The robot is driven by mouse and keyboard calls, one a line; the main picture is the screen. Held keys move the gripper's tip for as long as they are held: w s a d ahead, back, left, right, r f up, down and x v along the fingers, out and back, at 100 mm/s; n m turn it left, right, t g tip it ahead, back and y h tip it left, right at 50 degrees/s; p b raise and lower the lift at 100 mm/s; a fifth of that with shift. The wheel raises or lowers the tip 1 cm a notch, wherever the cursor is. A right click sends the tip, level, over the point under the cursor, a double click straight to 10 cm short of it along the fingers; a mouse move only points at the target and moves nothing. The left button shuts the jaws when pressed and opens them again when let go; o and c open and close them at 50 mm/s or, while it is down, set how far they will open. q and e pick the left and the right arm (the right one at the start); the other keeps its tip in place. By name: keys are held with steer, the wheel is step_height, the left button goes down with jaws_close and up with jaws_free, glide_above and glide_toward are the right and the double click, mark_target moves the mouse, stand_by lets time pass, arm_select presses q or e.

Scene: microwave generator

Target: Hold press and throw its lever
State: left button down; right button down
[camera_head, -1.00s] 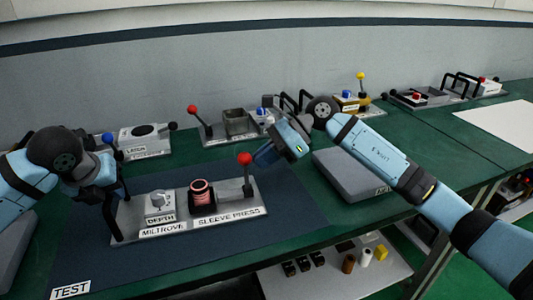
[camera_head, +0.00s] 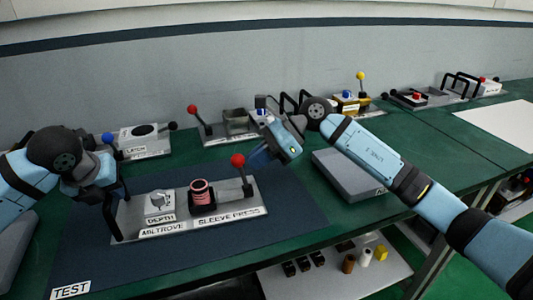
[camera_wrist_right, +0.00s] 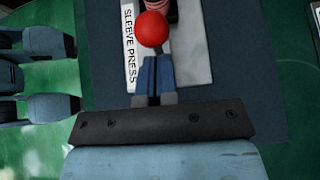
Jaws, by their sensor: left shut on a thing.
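The sleeve press (camera_head: 183,222) is a grey plate on the dark blue mat, with labels, a dial, a dark red ribbed sleeve (camera_head: 202,192) and a red-balled lever. My left gripper (camera_head: 112,192) is shut on the black handle (camera_head: 112,222) at the press's left end; its fingers partly hide the handle's top. The lever's red ball (camera_head: 237,160) stands up at the right end, leaning slightly left. My right gripper (camera_head: 257,158) is just right of the ball. In the right wrist view its blue fingers (camera_wrist_right: 153,78) are together, close to the red ball (camera_wrist_right: 151,29); contact is unclear.
Other fixtures stand along the back: a latch plate (camera_head: 145,142), a red-balled lever unit (camera_head: 193,110) and a yellow-balled one (camera_head: 361,76). A grey block (camera_head: 350,174) lies right of the mat (camera_head: 300,215). Small parts lie on a lower shelf (camera_head: 320,280).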

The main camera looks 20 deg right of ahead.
arm_select(q)
steer(key=shift+f, duration=0.1)
arm_select(e)
steer(key=shift+a, duration=0.8)
arm_select(q)
steer(key=shift+d, duration=0.1)
arm_select(e)
steer(key=shift+a, duration=0.1)
